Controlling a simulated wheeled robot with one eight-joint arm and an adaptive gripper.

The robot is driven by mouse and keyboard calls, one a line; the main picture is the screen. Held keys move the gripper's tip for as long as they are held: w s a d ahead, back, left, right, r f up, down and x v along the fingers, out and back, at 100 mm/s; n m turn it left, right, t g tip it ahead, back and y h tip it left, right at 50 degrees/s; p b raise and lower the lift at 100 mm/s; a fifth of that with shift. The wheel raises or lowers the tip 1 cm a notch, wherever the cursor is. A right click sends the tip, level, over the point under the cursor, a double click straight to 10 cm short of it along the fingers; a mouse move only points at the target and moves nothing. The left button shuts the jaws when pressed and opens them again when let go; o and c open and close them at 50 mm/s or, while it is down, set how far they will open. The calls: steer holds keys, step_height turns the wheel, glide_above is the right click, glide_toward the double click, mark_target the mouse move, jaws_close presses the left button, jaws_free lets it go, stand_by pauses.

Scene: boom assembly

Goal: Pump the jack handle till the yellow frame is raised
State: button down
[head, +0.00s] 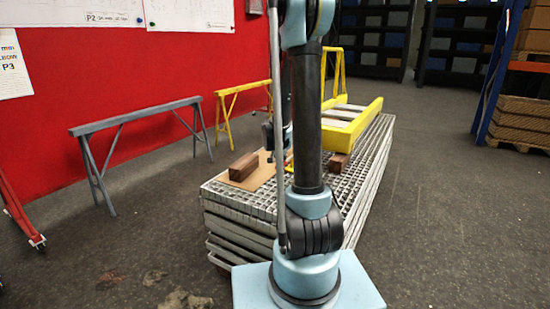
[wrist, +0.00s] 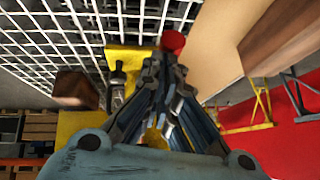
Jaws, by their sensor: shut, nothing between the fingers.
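The yellow frame (head: 352,128) lies over the stack of metal gratings in the head view, with a dark wooden block (head: 339,161) at its near end. In the wrist view a yellow part (wrist: 128,58), likely the frame, shows behind my gripper (wrist: 165,62). My gripper's fingers are shut with nothing between them. The jack itself is not clearly visible. In the head view my arm hides much of this area.
The grating stack (head: 240,207) carries a brown board (head: 262,172) and a second wooden block (head: 243,166). A grey trestle (head: 135,117) and a yellow trestle (head: 243,88) stand left, by the red wall. Shelving (head: 528,105) stands right. The floor right of the stack is clear.

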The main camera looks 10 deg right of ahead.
steer(key=s+a+r, duration=0.4)
steer(key=s+r, duration=0.2)
steer(key=s, duration=0.1)
steer(key=shift+s+a, duration=0.15)
stand_by(0.3)
stand_by(0.7)
steer(key=w+d+r+g+y, duration=0.1)
steer(key=w+d+r, duration=0.2)
steer(key=r, duration=0.3)
steer(key=w+d+r+g, duration=0.1)
steer(key=w+d+r, duration=0.3)
steer(key=r, duration=0.3)
steer(key=shift+w+d+r+y, duration=0.3)
steer(key=shift+w+y, duration=0.1)
steer(key=shift+w, duration=0.5)
steer(key=shift+f, duration=0.1)
steer(key=s+a+f+x, duration=0.1)
steer(key=s+x, duration=0.1)
steer(key=x, duration=1)
steer(key=shift+w+a+f, duration=0.15)
steer(key=shift+a+f, duration=0.2)
steer(key=shift+a, duration=0.1)
